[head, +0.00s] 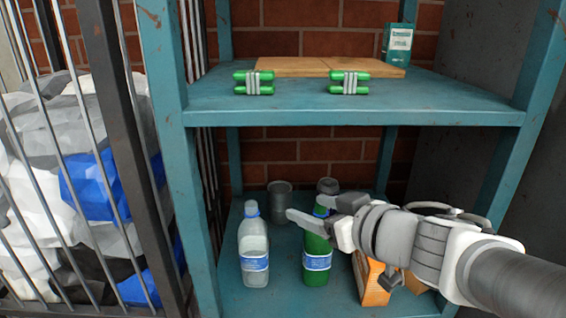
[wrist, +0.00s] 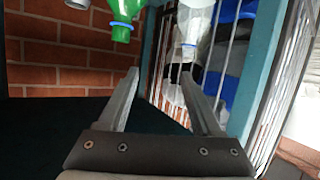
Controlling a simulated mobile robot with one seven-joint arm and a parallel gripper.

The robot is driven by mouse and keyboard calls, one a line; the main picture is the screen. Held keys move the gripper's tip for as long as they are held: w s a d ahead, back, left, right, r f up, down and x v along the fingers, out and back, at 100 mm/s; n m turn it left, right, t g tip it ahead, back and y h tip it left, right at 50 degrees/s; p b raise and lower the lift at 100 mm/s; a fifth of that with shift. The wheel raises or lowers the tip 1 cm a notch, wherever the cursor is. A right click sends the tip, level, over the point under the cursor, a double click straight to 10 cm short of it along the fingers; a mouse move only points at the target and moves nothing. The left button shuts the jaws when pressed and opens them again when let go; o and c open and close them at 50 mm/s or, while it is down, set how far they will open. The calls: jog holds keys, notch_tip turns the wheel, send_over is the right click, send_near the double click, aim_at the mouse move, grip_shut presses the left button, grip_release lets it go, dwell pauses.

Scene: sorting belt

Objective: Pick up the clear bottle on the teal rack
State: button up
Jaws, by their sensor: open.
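The clear bottle (head: 254,243) stands upright on the lower shelf of the teal rack (head: 235,300), near its left post. My gripper (head: 305,207) is open and empty, reaching in from the right at about cap height, in front of the green bottle (head: 317,247). The fingers are apart from the clear bottle and to its right. In the wrist view the clear bottle (wrist: 193,22) shows at the top, beyond the fingertips of my gripper (wrist: 161,76). The green bottle (wrist: 124,12) is left of it there.
Grey cans (head: 280,203) stand behind the bottles. An orange carton (head: 371,281) is partly hidden below my arm. The upper shelf (head: 300,105) holds green bundles (head: 254,83), a board (head: 310,66) and a teal box (head: 397,44). A barred cage (head: 60,190) stands left.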

jog(key=w+a+f+g+p, duration=0.1)
jog(key=w+a+f+p, duration=0.2)
jog(key=a, duration=0.3)
jog(key=w+a+f+n+g+y+p, duration=0.1)
jog(key=w+a+f+p, duration=0.2)
jog(key=w+a+f, duration=0.2)
jog(key=w+a, duration=0.1)
jog(key=a, duration=0.1)
jog(key=shift+w+a+f+y, duration=0.25)
jog(key=shift+w+a+y, duration=0.05)
grip_shut()
dwell(0.9)
